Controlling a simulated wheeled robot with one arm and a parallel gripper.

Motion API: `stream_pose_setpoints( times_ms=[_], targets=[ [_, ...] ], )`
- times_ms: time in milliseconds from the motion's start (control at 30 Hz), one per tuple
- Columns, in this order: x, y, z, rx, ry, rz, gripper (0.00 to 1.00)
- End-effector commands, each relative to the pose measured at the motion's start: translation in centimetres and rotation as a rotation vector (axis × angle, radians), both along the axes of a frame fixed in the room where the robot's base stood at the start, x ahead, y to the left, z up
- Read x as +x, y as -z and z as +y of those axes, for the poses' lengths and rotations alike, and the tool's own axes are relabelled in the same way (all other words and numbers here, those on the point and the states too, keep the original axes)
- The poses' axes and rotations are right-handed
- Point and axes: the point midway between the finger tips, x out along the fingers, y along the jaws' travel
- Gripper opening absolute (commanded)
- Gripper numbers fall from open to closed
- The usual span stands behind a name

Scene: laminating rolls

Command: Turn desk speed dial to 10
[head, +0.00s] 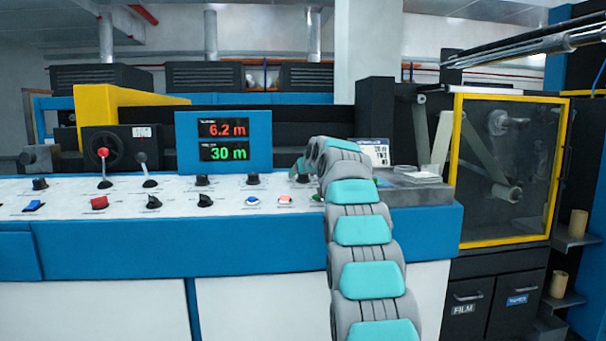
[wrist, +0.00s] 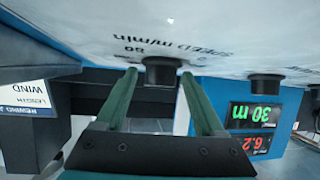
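The speed dial (wrist: 161,74) is a black knob on the white desk panel. The upside-down wrist view shows lettering reading SPEED m/min beside it. My gripper (wrist: 158,76) is open, with one green finger on each side of the dial. Narrow gaps seem to remain, and I cannot tell whether either finger touches it. The dial's pointer and most of its scale are not readable. In the head view my gripper (head: 300,166) is at the right part of the panel, and my arm largely hides the dial (head: 303,179).
A blue display box (head: 223,141) left of my gripper reads 6.2 m in red and 30 m in green. Other knobs, switches and levers, such as a red-topped lever (head: 104,167), stand on the panel. A dark box (head: 415,189) sits right of my arm.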

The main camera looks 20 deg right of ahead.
Motion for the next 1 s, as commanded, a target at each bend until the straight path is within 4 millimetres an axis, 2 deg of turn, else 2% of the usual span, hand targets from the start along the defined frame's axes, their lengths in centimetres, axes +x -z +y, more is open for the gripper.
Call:
stream_pose_setpoints(
  times_ms=[67, 600, 1000],
  targets=[
    [0.0, -0.01, 0.01, 0.0, 0.0, 0.0, 0.61],
    [0.0, -0.04, 0.01, 0.0, 0.0, -0.001, 0.01],
    [0.21, -0.11, -0.03, 0.0, -0.032, -0.003, 0.0]
  ],
)
